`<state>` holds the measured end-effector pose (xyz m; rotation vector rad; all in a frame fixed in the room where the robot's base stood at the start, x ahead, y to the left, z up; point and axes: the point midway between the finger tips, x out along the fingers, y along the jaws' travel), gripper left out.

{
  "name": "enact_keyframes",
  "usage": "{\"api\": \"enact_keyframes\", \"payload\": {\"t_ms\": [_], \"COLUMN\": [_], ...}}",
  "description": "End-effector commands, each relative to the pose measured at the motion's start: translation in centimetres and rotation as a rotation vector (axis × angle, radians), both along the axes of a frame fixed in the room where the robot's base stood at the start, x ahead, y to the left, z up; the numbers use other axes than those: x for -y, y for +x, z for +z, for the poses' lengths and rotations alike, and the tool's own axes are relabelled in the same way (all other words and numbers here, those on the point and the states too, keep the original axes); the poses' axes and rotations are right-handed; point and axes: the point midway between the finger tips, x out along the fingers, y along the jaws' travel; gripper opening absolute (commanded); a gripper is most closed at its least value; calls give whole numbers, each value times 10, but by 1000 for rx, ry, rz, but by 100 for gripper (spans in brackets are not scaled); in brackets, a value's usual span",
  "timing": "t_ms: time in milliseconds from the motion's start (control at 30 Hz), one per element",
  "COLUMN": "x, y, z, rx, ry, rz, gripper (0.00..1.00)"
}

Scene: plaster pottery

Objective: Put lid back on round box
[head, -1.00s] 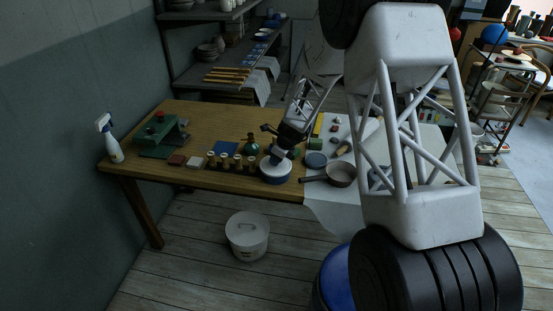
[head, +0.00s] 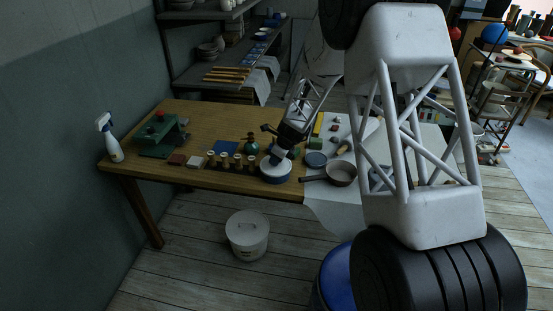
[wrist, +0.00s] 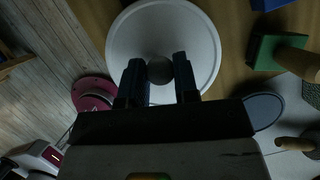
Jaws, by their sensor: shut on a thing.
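The round box (head: 275,178) has a blue side and stands near the front edge of the wooden table in the head view. The white round lid (wrist: 120,50) has a dark knob (wrist: 160,70) and fills the top middle of the wrist view. My gripper (wrist: 160,62) has one finger on each side of the knob and is shut on it. In the head view my gripper (head: 279,158) is right above the box, with the white lid at the box's top. I cannot tell whether the lid is fully seated. The lid hides the box's inside from the wrist view.
A grey pan (head: 341,174) stands close to the right of the box. A dark blue disc (head: 316,159) lies behind the pan. A white bucket (head: 248,233) is on the floor.

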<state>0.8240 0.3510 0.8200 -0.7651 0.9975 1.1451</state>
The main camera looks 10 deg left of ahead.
Motion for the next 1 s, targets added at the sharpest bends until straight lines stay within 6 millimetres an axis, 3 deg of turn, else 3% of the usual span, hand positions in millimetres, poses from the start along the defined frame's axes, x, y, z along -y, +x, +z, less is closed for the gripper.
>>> {"api": "enact_keyframes", "payload": {"t_ms": [167, 200, 367, 567, 733, 1000], "x": [0, 0, 0, 0, 0, 0], "y": [0, 0, 0, 0, 0, 0], "z": [0, 0, 0, 0, 0, 0], "rx": [0, 0, 0, 0, 0, 0], "ry": [0, 0, 0, 0, 0, 0], "rz": [0, 0, 0, 0, 0, 0], "gripper": [4, 31, 56, 58, 82, 84]}}
